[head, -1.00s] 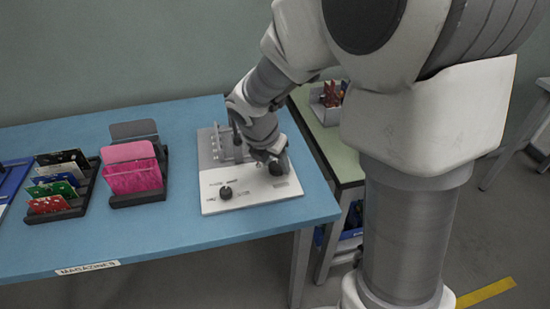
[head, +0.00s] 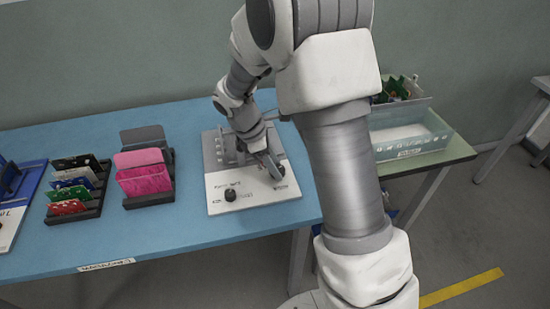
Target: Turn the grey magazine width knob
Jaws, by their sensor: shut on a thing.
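A white panel (head: 255,197) with a grey fixture (head: 213,150) at its back lies on the blue table. A dark knob (head: 230,195) stands free at the panel's front left. A second dark knob (head: 280,169) is at the panel's right side, partly hidden by my gripper (head: 274,172). My gripper reaches down from behind and is shut on this right knob. The printed labels are too small to read, so I cannot tell by label which knob sets the magazine width.
A black rack with pink boards (head: 145,179) and a rack of coloured cards (head: 70,208) stand left of the panel. A translucent bin (head: 415,136) sits on the green table at right. The blue table's front is clear.

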